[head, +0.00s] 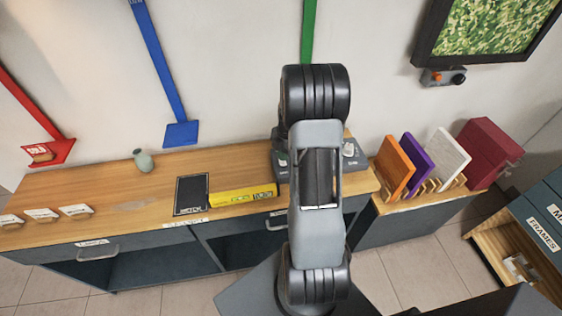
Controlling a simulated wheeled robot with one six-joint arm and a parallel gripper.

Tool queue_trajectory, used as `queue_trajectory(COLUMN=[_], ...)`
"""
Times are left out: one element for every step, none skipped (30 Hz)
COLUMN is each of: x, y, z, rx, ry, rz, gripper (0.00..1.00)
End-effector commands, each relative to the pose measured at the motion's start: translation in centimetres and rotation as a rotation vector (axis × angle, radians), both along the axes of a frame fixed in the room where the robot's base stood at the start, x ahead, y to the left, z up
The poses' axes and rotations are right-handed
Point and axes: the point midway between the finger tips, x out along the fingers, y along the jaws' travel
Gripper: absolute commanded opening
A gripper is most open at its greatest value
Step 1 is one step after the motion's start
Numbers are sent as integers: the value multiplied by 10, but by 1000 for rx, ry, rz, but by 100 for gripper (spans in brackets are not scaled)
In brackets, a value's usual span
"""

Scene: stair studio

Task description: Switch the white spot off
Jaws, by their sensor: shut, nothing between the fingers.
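No lit white spot can be made out in the head view. A dark grey box (354,157) with small pale labels stands on the wooden counter (120,187), mostly hidden behind my arm. I cannot tell whether it carries the switch for the white spot, or how any switch on it is set. My arm rises through the middle of the picture and folds away toward the wall. My gripper is hidden behind it.
On the counter are a yellow box (243,196), a black panel (191,194), a small green-grey vase (143,160) and white cards (42,214). Coloured boards (395,168) stand in a rack at right. A small control box (443,77) hangs below the framed green picture (490,28).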

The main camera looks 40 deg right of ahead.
Motion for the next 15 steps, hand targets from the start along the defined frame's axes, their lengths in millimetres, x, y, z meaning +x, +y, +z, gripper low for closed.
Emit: queue_trajectory(x=[0,0,0,0,0,0,0,0,0,0,0,0,0,0,0], y=[0,0,0,0,0,0,0,0,0,0,0,0,0,0,0], z=[-2,-2,-3,-3,-4,-4,-5,-5,-6,-6,-7,-7,-8,-8,-9], rx=[0,0,0,0,0,0,0,0,0,0,0,0,0,0,0], ry=[0,0,0,0,0,0,0,0,0,0,0,0,0,0,0], rz=[0,0,0,0,0,0,0,0,0,0,0,0,0,0,0], gripper=[0,0,0,0,0,0,0,0,0,0,0,0,0,0,0])
